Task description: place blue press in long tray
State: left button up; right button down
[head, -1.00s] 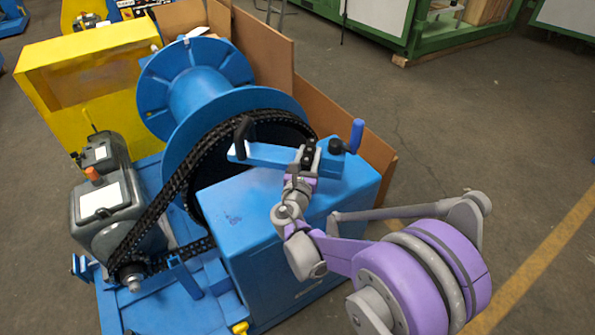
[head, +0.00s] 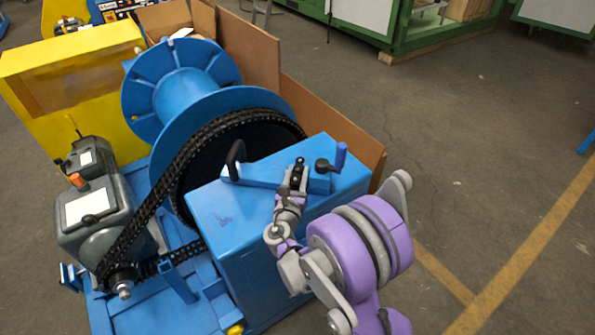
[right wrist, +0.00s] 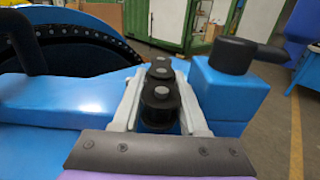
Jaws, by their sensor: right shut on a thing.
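My right gripper (head: 299,172) is over the blue bar (head: 262,174) on top of the blue machine housing. It is shut on a small black stepped cylinder (right wrist: 160,95), which stands upright between the pale fingers in the right wrist view. I cannot tell whether this cylinder is fixed to the bar. The bar has a black loop handle (head: 236,160) at its left end and a blue-knobbed crank (head: 335,160) at its right end. No part is clearly recognisable as the blue press, and no long tray can be made out. My left gripper is out of view.
The blue housing (head: 245,225) stands beside a large blue reel (head: 185,95) with a black chain (head: 165,190). A grey motor (head: 95,215) and a yellow cabinet (head: 80,80) are on the left. Brown boards (head: 330,120) stand behind. Open floor (head: 470,150) lies to the right.

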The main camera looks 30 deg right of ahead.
jog(key=shift+f, duration=0.1)
jog(key=shift+c, duration=2.2)
grip_release()
